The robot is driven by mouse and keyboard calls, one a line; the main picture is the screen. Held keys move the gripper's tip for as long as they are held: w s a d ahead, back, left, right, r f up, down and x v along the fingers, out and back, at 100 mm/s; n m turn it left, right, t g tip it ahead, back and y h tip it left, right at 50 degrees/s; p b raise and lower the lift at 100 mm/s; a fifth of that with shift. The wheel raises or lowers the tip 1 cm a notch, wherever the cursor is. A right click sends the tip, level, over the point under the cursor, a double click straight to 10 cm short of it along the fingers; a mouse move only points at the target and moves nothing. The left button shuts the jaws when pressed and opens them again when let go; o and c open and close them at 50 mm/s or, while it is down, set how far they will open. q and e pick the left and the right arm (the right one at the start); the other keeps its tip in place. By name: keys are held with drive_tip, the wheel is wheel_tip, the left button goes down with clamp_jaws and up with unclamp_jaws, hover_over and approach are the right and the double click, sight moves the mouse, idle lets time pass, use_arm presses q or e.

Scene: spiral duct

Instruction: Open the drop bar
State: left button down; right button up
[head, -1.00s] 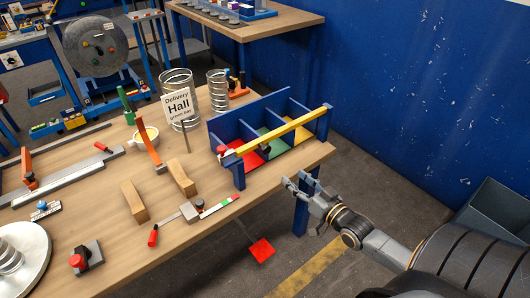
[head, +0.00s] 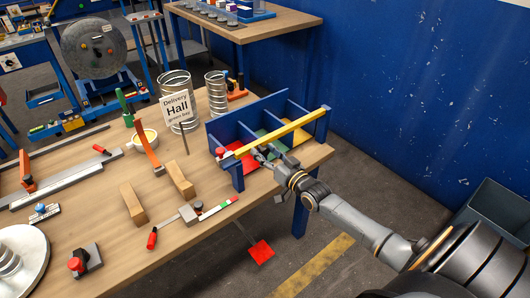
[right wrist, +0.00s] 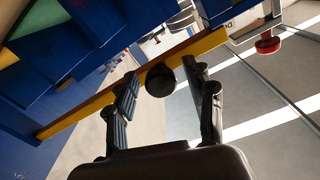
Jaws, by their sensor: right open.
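The drop bar is a long yellow bar (head: 290,130) across the front of a blue rack (head: 238,182), and it also shows in the right wrist view (right wrist: 80,115). It rests across both front posts. A round black knob (right wrist: 160,80) sits at the bar, between my right fingers in the picture. My right gripper (head: 264,155) is just in front of the bar's left half. In the right wrist view its two fingers (right wrist: 163,92) are spread, one on each side of the knob; I cannot tell whether they touch it. My left gripper is out of view.
The rack has red and green bays (head: 272,146). A red knob (head: 220,152) sits by the bar's left end. A "Delivery Hall green bay" sign (head: 177,106), metal ducts and wooden blocks (head: 181,179) stand left.

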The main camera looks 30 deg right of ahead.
drive_tip(key=shift+w, duration=0.1)
drive_tip(key=shift+c, duration=0.4)
clamp_jaws()
drive_tip(key=shift+r, duration=0.1)
